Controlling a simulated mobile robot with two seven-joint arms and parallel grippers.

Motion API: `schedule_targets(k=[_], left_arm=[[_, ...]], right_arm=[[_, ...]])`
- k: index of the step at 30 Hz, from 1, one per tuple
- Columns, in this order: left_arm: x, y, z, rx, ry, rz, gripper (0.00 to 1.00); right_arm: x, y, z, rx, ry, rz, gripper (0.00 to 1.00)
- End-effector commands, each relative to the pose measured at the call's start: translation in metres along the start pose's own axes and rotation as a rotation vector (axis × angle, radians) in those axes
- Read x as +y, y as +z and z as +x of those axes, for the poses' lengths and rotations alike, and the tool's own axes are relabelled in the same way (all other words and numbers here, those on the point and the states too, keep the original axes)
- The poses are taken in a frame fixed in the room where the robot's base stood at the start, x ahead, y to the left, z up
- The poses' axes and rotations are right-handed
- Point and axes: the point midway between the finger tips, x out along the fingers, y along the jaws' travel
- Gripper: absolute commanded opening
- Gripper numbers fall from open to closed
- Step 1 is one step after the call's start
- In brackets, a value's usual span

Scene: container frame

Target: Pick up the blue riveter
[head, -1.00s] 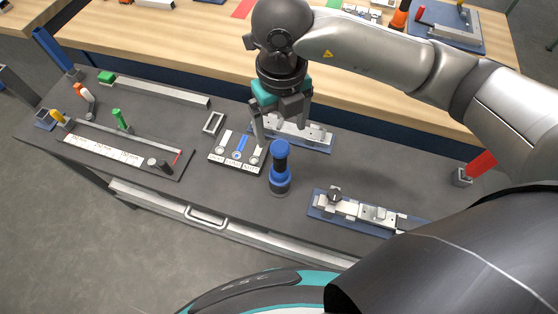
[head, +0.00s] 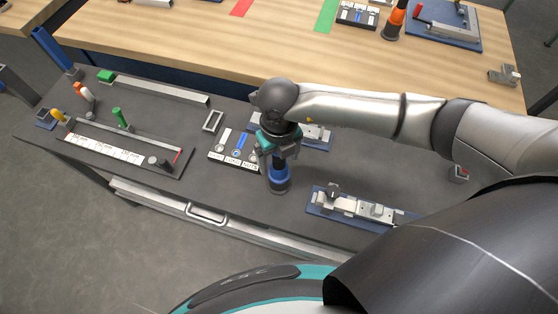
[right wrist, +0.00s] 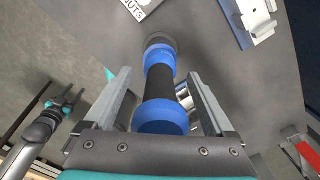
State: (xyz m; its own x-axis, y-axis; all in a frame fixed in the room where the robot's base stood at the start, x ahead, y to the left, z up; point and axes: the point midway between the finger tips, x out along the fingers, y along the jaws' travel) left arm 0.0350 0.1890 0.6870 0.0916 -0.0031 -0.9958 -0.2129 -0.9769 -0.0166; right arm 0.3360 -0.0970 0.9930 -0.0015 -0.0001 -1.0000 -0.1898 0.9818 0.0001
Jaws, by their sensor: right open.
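The blue riveter (head: 279,181) stands upright on the dark bench in the head view, its upper part hidden by my right gripper (head: 277,158). In the right wrist view the riveter (right wrist: 160,88) shows two blue sections with a black grip between them. My right gripper (right wrist: 160,105) is open, with one finger on each side of the riveter and a visible gap on both sides. What looks like my left gripper (right wrist: 62,100) shows small at the left of the right wrist view; its jaw state is unclear. It is not in the head view.
A labelled tray (head: 219,154) lies just left of the riveter. A blue-based metal fixture (head: 350,208) is at its right, and another (head: 316,134) lies behind the gripper. A long rail board (head: 105,151) is farther left. A wooden table (head: 200,45) stands behind.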

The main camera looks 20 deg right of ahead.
Motion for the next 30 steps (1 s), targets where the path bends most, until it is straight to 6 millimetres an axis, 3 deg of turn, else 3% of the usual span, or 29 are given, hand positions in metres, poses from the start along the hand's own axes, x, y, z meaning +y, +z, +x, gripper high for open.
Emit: schedule_targets(k=[9,30], left_arm=[[0.0002,0.0005,-0.0001,-0.001,0.000,0.000,0.50],[0.0004,0.0007,-0.0001,-0.001,0.001,0.000,0.50]], right_arm=[[-0.0001,0.0003,0.0063,-0.002,0.000,-0.001,0.89],[-0.0001,0.0004,0.0057,-0.002,0.000,0.000,0.10]])
